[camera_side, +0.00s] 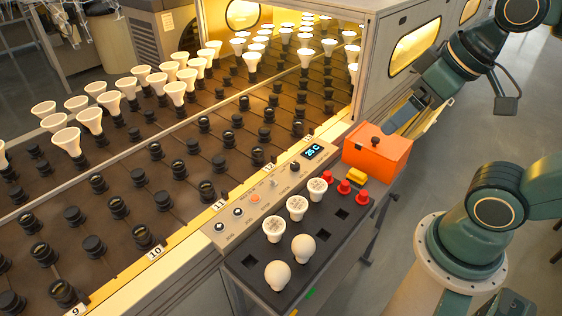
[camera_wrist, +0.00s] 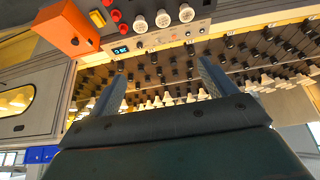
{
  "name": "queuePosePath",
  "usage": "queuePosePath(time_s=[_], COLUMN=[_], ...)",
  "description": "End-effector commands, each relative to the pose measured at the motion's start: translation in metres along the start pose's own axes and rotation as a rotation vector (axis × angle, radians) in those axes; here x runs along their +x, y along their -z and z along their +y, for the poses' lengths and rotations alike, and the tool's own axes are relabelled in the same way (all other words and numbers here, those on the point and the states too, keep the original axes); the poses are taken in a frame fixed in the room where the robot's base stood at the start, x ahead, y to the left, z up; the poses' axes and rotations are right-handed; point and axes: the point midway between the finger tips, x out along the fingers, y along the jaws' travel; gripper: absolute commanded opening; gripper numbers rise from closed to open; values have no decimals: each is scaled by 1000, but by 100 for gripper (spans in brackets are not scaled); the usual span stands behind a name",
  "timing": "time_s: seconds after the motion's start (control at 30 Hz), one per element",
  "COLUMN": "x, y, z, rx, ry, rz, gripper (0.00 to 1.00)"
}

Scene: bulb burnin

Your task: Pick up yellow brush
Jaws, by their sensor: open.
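A small yellow block-like thing, which looks like the yellow brush (camera_side: 352,182), lies on the dark tray beside the orange box. In the wrist view the yellow brush (camera_wrist: 97,18) shows near the top edge, left of the fingers; bristles cannot be made out. My gripper (camera_side: 398,118) is in the air at the upper right of the side view, above and behind the orange box. In the wrist view my gripper (camera_wrist: 160,82) has its two fingers wide apart with nothing between them. It is well away from the brush.
The orange box (camera_side: 377,150) with a dark knob stands right behind the brush. Red pieces (camera_side: 344,187) stand close in front of it. White bulbs (camera_side: 297,207) stand in the dark tray (camera_side: 330,240). A control panel (camera_side: 262,198) and rows of sockets lie to the left.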

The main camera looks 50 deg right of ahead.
Motion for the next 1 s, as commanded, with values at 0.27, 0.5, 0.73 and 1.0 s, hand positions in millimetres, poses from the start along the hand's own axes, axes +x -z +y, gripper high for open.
queuePosePath(time_s=[0.27, 0.5, 0.73, 1.0], x=[7, 28, 58, 100], y=[10, 35, 58, 78], z=[5, 21, 45, 79], rx=[58, 210, 391, 603], ry=[-13, -46, -86, -136], rz=[-22, -71, -123, -180], gripper=[84, 84, 84, 84])
